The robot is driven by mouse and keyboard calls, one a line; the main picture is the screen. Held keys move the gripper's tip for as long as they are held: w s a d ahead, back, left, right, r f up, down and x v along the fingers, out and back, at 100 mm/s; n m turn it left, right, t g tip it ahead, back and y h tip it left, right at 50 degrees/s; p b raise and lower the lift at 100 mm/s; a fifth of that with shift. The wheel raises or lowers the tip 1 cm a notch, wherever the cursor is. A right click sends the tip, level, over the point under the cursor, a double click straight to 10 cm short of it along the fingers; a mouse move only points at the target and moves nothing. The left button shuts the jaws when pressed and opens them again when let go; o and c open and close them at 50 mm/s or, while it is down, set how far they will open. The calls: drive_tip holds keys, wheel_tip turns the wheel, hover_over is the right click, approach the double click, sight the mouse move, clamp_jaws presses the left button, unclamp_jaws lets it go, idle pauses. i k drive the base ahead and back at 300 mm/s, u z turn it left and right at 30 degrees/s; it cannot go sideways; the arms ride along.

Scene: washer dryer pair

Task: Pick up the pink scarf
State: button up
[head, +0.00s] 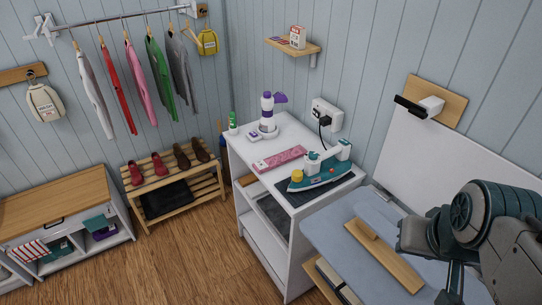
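A pink patterned strip, which looks like the folded pink scarf (280,158), lies flat on top of the white cabinet (252,132). It is just left of a teal and white iron (318,172). My arm is at the right edge, over the ironing board. My gripper (452,280) is at the lower right, partly hidden by my arm, well apart from the scarf. Its fingers do not show clearly.
A blue ironing board (330,228) with a wooden piece (383,252) stands right of the cabinet. A purple and white bottle (267,112) is behind the scarf. A shoe rack (165,195) and low wooden-topped unit (55,205) stand left. The floor between is clear.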

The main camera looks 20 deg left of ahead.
sight(262, 166)
drive_tip(key=u, duration=2.35)
drive_tip(key=i, duration=1.55)
drive_tip(key=z, duration=2.45)
drive_tip(key=i, duration=0.5)
drive_tip(key=z, duration=0.05)
